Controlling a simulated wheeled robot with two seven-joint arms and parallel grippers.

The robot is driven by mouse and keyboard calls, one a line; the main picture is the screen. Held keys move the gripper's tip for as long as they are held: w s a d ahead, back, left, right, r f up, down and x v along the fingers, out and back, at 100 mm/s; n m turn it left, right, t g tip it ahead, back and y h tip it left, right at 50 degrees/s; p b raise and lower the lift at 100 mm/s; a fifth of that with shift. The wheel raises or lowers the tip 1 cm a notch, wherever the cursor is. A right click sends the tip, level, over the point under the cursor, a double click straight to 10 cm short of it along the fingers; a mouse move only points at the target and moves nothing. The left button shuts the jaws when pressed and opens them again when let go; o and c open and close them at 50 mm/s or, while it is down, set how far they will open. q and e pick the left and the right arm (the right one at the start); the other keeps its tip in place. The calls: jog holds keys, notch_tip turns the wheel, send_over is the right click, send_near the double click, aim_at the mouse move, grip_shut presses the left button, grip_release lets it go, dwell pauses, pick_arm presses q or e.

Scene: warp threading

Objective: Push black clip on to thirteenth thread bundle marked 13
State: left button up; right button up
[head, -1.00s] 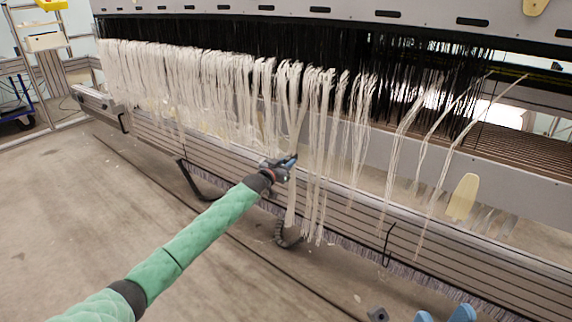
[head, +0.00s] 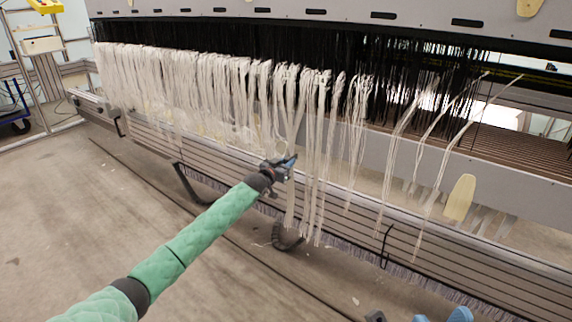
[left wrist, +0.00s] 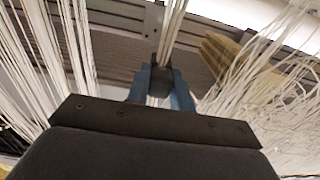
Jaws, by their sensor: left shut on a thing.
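My left gripper (head: 285,165) is in front of the hanging white thread bundles (head: 320,140), near the middle of the row. In the left wrist view its two blue fingers (left wrist: 161,90) are shut on a small black clip (left wrist: 160,77). A white thread bundle (left wrist: 174,30) runs down to the clip between the fingertips; whether the clip grips the threads I cannot tell. Number marks on the bundles cannot be read. Of my right gripper, only a blue part (head: 460,314) may show at the bottom edge of the head view, too cut off to judge.
A long grey slatted beam (head: 340,195) runs behind and below the threads. Black threads (head: 300,45) hang above under the loom's frame. A pale yellow paddle-shaped piece (head: 460,198) stands at the right. Other white threads hang close on both sides of my left gripper. The floor in front is mostly clear.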

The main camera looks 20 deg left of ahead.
pick_arm(q)
jog(key=shift+w+d, duration=0.1)
jog(key=shift+w, duration=0.15)
dwell(1.2)
jog(key=o, duration=1.3)
